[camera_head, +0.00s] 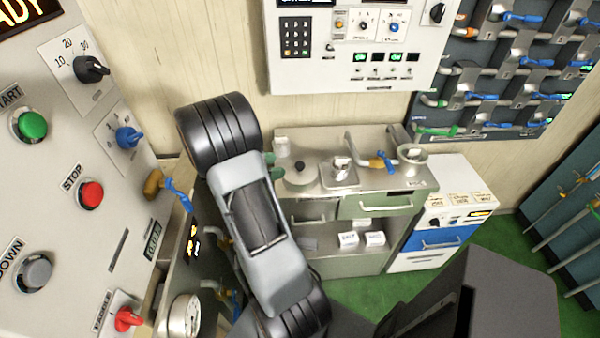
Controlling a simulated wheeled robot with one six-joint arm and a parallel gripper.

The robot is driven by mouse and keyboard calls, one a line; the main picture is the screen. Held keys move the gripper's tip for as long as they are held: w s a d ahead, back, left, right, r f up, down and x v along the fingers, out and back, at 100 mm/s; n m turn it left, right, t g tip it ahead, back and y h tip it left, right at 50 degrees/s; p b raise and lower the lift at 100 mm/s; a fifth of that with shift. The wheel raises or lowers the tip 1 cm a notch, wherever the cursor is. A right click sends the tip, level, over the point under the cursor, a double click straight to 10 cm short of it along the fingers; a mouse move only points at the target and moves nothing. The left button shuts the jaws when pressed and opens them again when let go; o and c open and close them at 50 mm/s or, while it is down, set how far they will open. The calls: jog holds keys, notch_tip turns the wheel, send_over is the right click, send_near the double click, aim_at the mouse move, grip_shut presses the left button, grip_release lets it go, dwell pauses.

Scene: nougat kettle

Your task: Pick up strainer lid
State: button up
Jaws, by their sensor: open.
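A round pale metal lid with a black knob (299,176) lies on the steel counter, left of its middle. It may be the strainer lid; I cannot make out any holes. My gripper (270,165) is mostly hidden behind my own arm. Only its greenish fingertips show, just left of the lid and apart from the knob. It is open, with nothing visible between the fingertips.
The steel counter (392,181) also holds a small square tray (338,181), a tap with a blue handle (383,161) and a round basin (412,153). A control panel (60,215) stands close on the left.

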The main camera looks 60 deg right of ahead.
aim_at(298, 165)
jog(key=x, duration=0.5)
jog(key=shift+a+f+p, duration=0.1)
jog(key=shift+p, duration=0.2)
jog(key=shift+w+p+x, duration=0.2)
jog(key=shift+p+x, duration=0.15)
jog(key=shift+x, duration=1.8)
jog(key=shift+f, duration=0.2)
jog(key=c, duration=1.1)
